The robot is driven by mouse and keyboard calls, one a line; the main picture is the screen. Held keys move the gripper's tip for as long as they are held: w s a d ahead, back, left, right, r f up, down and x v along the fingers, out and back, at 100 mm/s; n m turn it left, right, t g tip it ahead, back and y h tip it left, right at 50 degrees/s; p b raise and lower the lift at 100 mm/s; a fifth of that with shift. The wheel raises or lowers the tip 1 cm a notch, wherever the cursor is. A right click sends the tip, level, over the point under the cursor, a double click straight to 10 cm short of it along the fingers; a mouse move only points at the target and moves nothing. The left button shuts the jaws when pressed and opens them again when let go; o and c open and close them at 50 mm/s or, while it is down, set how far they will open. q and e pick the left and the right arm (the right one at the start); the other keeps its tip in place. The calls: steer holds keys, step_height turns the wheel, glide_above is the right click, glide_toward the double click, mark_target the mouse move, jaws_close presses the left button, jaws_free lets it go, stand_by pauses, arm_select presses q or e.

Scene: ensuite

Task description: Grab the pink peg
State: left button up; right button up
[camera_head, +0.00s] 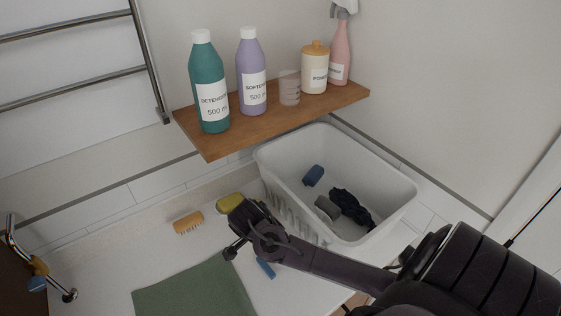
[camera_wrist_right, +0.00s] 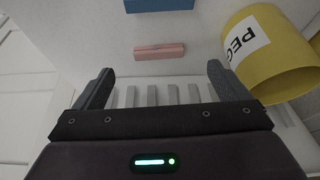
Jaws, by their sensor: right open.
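The pink peg (camera_wrist_right: 160,51) lies on the white surface in the right wrist view, just beyond the fingertips and roughly centred between them. It lies across the picture and nothing touches it. In the head view I cannot make it out. My right gripper (camera_wrist_right: 160,68) is open and empty, with one finger at each side of the wrist view. In the head view my right gripper (camera_head: 238,230) is over the white counter, in front of the laundry basket. My left gripper is not in view.
A blue object (camera_wrist_right: 158,4) lies beyond the peg. A white basket (camera_head: 395,222), a wooden brush (camera_head: 188,222) and a green cloth (camera_head: 195,290) surround the gripper. A shelf (camera_head: 215,148) holds bottles above.

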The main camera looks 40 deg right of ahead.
steer(key=shift+s+d+f+p, duration=0.25)
steer(key=shift+d+f+p, duration=0.15)
steer(key=shift+f, duration=0.15)
steer(key=shift+s+d+f+p, duration=0.25)
steer(key=shift+d+f+p, duration=0.1)
steer(key=shift+f, duration=0.2)
steer(key=x, duration=0.1)
steer(key=p+x, duration=0.1)
steer(key=shift+w+d+f, duration=0.2)
steer(key=shift+w+f, duration=0.05)
steer(key=shift+w, duration=0.05)
steer(key=shift+x, duration=0.75)
steer(key=shift+f, duration=0.1)
steer(key=c, duration=0.6)
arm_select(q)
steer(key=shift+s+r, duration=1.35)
arm_select(e)
steer(key=c, duration=0.4)
